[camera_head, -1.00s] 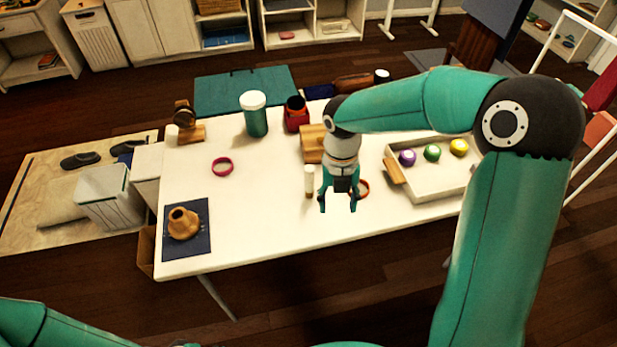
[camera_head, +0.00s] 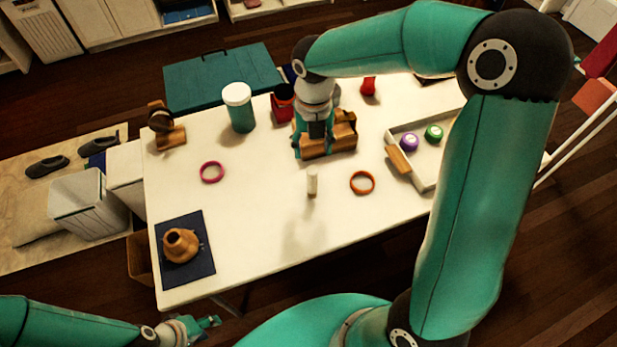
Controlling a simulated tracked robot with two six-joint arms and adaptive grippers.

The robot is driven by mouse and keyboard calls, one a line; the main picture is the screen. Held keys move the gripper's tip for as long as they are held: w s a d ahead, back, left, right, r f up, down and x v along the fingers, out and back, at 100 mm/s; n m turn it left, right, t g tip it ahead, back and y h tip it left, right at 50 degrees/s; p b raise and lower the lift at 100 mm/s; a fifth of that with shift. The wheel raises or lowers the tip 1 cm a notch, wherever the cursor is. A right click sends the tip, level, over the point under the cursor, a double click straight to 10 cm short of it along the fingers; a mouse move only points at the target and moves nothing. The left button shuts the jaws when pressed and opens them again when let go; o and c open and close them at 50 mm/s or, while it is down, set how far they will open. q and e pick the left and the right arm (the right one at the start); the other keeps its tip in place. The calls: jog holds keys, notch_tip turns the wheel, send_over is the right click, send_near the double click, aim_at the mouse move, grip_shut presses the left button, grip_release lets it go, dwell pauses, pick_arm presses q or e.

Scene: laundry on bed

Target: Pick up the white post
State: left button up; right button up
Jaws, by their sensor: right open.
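The white post (camera_head: 312,184) stands upright on the white table, near its middle, in the head view. It is a small pale cylinder. My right gripper (camera_head: 314,155) is open and empty, pointing down behind the post, apart from it. It hangs in front of or over a wooden holder (camera_head: 343,137), and I cannot tell whether it touches it. My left gripper (camera_head: 208,323) is low at the bottom left, off the front edge of the table; its jaws are too small to read.
An orange ring (camera_head: 362,183) lies right of the post and a pink ring (camera_head: 212,172) further left. A green jar (camera_head: 239,112) and a red container (camera_head: 283,104) stand behind. The table in front of the post is clear.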

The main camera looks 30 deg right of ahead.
aim_at(312, 184)
notch_tip(312, 184, down, 10)
jog(key=shift+r, duration=0.1)
jog(key=shift+s+a+f, duration=0.1)
jog(key=shift+f, duration=2.55)
jog(key=shift+c, duration=0.4)
grip_shut()
